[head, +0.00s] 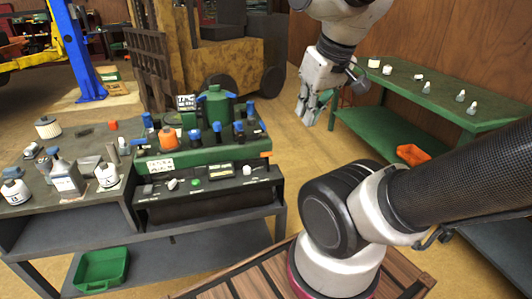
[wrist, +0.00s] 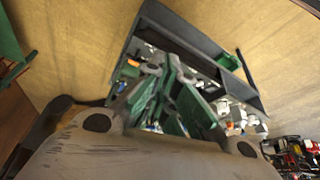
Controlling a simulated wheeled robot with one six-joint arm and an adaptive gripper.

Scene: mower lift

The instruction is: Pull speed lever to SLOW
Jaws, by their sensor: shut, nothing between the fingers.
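A dark control panel (head: 210,186) runs along the front of the green machine (head: 215,153) on the bench. It carries a white knob or lever (head: 172,184) at left, a green button (head: 195,182) and another white knob or lever (head: 247,170) at right. The lettering is too small to read, so I cannot tell which is the speed lever. My gripper (head: 309,116) hangs in the air to the right of the machine, apart from it, shut and empty. In the wrist view its fingers (wrist: 167,105) cover part of the bench below.
Bottles (head: 66,180) and small parts crowd the bench's left side. A green bin (head: 102,268) sits on its lower shelf. A green table (head: 440,95) with small items stands at right, an orange bin (head: 412,154) on its shelf. Open floor lies between bench and table.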

